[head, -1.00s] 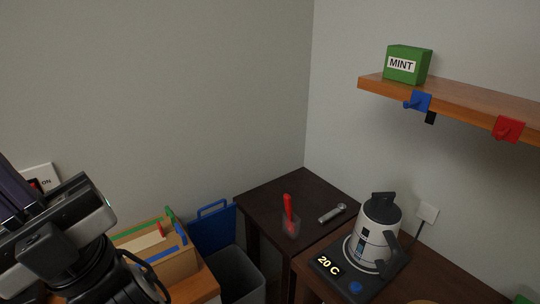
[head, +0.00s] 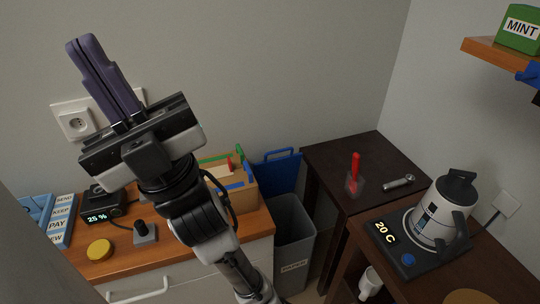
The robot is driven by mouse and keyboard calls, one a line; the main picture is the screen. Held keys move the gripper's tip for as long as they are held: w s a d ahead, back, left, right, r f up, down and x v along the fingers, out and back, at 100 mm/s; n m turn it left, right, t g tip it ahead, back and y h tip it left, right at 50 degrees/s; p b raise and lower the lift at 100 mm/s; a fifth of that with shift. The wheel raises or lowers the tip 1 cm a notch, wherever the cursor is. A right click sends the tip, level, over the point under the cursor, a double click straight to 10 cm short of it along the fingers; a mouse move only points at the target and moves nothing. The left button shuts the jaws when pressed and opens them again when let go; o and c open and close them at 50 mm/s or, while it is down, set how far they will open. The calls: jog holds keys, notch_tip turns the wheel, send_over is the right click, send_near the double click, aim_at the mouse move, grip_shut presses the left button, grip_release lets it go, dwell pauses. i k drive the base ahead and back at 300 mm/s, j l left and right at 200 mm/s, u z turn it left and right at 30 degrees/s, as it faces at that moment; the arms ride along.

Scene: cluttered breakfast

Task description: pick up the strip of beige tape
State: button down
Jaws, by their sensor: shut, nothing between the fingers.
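I cannot make out a strip of beige tape in the head view. My gripper (head: 87,42) is raised at the upper left, in front of the wall. Its two purple fingers are together and hold nothing. My arm hides part of the wooden counter and of the wooden box behind it.
A wooden counter (head: 185,262) bears a yellow disc (head: 99,249), a display reading 25 % (head: 97,217) and a wooden box (head: 243,198). A grey bin (head: 291,240) stands beside it. A dark table (head: 335,152) and a kettle (head: 443,209) on its base are at right.

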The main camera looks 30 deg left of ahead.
aim_at(226, 170)
jog(key=u, duration=1.25)
jog(key=i+j, duration=0.1)
jog(key=j, duration=0.25)
jog(key=i+j+z, duration=0.1)
jog(key=j, duration=0.65)
jog(key=i+z, duration=0.05)
